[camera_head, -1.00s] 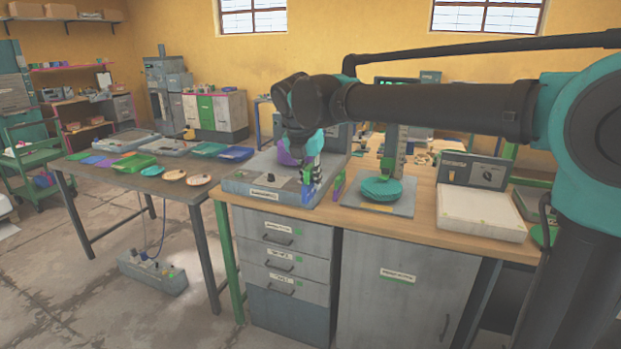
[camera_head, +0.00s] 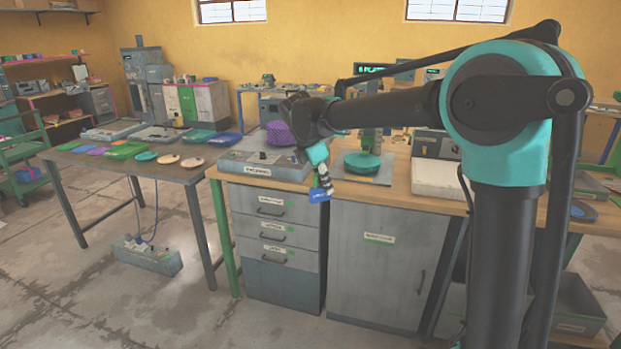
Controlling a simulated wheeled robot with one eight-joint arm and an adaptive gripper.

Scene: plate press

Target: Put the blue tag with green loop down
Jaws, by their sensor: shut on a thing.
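The blue tag (camera_head: 319,195) hangs from my gripper (camera_head: 322,180), in front of the workbench's front edge, in the air. A small green part, likely its loop, shows just above the tag (camera_head: 315,182). My gripper is shut on it and points down. The fingertips are small here, and the exact grip on the loop is hard to make out. The tag hangs in front of the top of the drawer unit and cabinet.
The wooden workbench (camera_head: 400,184) carries a grey box with a purple item (camera_head: 280,134), a press with a teal disc (camera_head: 362,163) and a white tray (camera_head: 436,178). A side table (camera_head: 165,172) at left holds coloured plates and discs. The floor in front is open.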

